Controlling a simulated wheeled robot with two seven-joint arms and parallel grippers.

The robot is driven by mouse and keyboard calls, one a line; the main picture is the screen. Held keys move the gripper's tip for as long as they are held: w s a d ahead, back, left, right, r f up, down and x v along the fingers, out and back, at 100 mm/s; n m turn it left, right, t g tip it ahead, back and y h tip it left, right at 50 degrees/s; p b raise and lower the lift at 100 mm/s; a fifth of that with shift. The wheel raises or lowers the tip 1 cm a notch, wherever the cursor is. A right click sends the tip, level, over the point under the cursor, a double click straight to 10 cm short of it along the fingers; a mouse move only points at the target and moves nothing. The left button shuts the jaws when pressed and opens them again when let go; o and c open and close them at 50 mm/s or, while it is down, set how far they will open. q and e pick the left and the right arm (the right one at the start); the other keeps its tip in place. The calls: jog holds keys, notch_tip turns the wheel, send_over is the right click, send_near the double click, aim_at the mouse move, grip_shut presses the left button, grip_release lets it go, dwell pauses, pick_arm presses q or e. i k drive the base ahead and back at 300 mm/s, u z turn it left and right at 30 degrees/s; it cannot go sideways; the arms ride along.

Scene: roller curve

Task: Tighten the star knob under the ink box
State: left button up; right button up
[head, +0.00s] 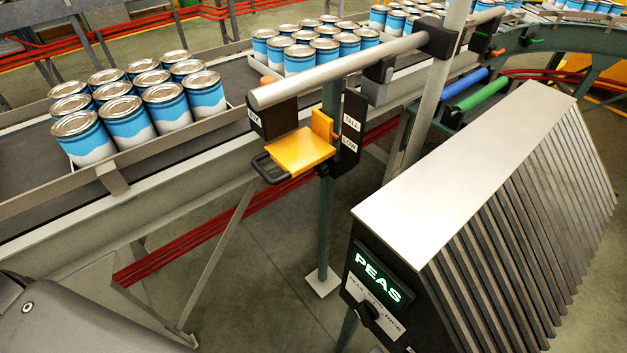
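A black box (272,117) with a small white label hangs under the grey horizontal rail at the conveyor's near side. The label is too small to read surely, so I cannot be certain this is the ink box. I cannot make out a star knob beneath it; a yellow plate (299,152) with a black handle (268,170) sits just below and in front. An orange knob end (268,80) shows above the box, behind the rail. A black plate (350,130) beside it reads TALL and LOW. Neither gripper is in view.
Trays of blue-and-white cans (127,117) stand on the conveyor (25,172) behind. A grey rail (350,70) and a post (428,110) stand close. A ribbed cabinet (440,165) with a PEAS display (378,278) fills the right. Floor (260,290) is open at front centre.

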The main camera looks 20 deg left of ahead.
aim_at(323, 170)
jog(key=k, duration=1.55)
jog(key=z, duration=0.9)
jog(key=i, duration=1.45)
jog(key=u, duration=1.3)
